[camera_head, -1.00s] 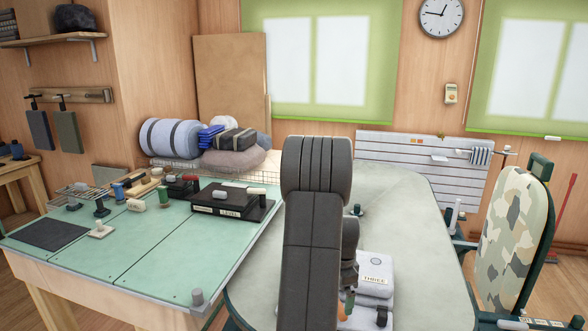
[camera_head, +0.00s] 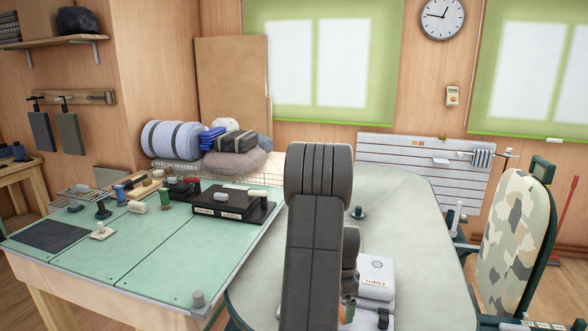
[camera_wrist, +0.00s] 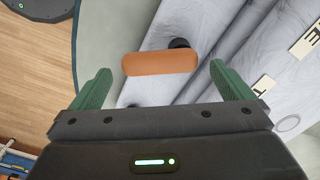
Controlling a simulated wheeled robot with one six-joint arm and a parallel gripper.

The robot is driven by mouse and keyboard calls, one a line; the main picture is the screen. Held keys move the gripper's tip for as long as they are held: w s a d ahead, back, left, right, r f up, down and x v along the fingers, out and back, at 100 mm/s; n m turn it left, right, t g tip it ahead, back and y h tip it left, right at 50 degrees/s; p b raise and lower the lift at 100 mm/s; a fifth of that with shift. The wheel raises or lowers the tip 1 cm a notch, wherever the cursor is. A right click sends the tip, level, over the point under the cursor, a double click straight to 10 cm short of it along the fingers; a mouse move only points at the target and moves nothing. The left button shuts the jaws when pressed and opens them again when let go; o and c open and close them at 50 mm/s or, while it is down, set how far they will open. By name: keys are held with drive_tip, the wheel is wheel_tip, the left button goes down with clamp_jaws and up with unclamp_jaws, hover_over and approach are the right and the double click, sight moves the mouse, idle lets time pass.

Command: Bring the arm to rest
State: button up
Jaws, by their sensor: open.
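My gripper (camera_wrist: 162,88) shows in the wrist view with its two green fingers spread wide and nothing held between them. An orange-brown rounded handle (camera_wrist: 160,63) with a dark end lies beyond the fingertips, apart from them. It lies by a pale grey crate-like body (camera_wrist: 215,60) with white label plates. A grey-white box labelled THREE (camera_head: 376,275) stands just right of the arm on the grey table (camera_head: 420,230).
A green-topped workbench (camera_head: 130,245) at left holds a black LEVEL block (camera_head: 234,204) and several small parts. A wire basket (camera_head: 270,177) with rolled bundles stands behind. The grey table's right side is clear.

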wheel_tip(320, 180, up, 12)
wheel_tip(320, 180, down, 13)
drive_tip(key=shift+s+f, duration=0.1)
drive_tip(key=shift+f, duration=0.05)
drive_tip(key=shift+f+p, duration=0.2)
drive_tip(key=shift+p, duration=0.1)
drive_tip(key=n+p, duration=0.1)
drive_tip(key=n, duration=0.1)
drive_tip(key=n+p, duration=0.1)
drive_tip(key=d+n+p, duration=0.1)
drive_tip(key=n, duration=0.1)
drive_tip(key=shift+w+d+r+n, duration=0.1)
drive_tip(key=shift+w+n, duration=0.2)
drive_tip(key=shift+w, duration=0.1)
drive_tip(key=n+p, duration=0.1)
drive_tip(key=n, duration=0.1)
drive_tip(key=n+p, duration=0.1)
drive_tip(key=p, duration=0.1)
drive_tip(key=w+n+p, duration=0.1)
drive_tip(key=n+p, duration=0.1)
drive_tip(key=shift+d+r+n, duration=0.1)
drive_tip(key=shift+d+n, duration=0.2)
drive_tip(key=shift+d, duration=0.05)
drive_tip(key=shift+w+r, duration=0.1)
drive_tip(key=shift+w, duration=0.1)
drive_tip(key=shift+s+r+b, duration=0.1)
drive_tip(key=shift+r+b, duration=0.45)
drive_tip(key=shift+r, duration=2.2)
